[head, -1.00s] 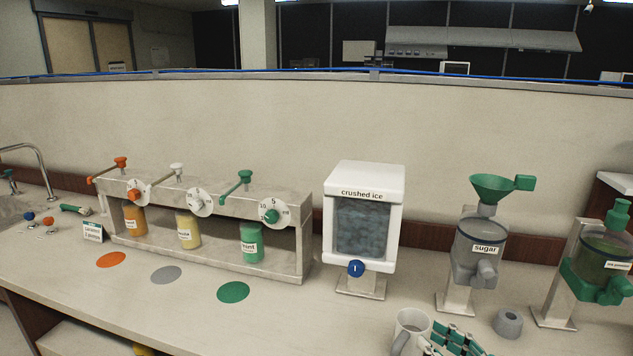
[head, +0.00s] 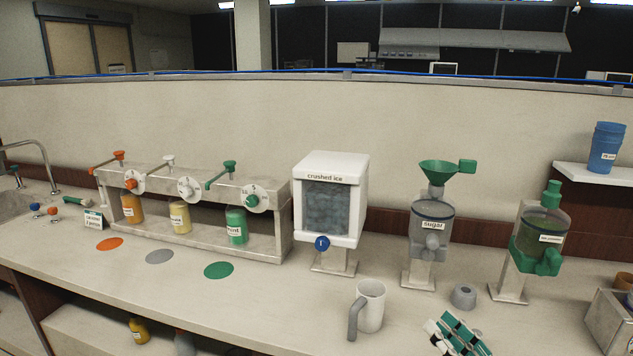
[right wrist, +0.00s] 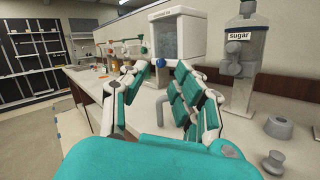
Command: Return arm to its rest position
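My right gripper (head: 458,332) shows at the bottom of the head view, with green and white fingers, to the right of a light mug (head: 372,308) and apart from it. In the right wrist view its two fingers (right wrist: 161,70) are spread apart with nothing held between them. The mug stands upright on the counter (head: 290,300), its grey handle towards the lower left. My left gripper is not in view.
Behind stand the crushed ice dispenser (head: 330,205), sugar dispenser (head: 432,235) and a green-based dispenser (head: 540,245). A small grey ring-shaped piece (head: 463,296) lies near my right gripper. The syrup rack (head: 265,225) is left. The counter's front middle is clear.

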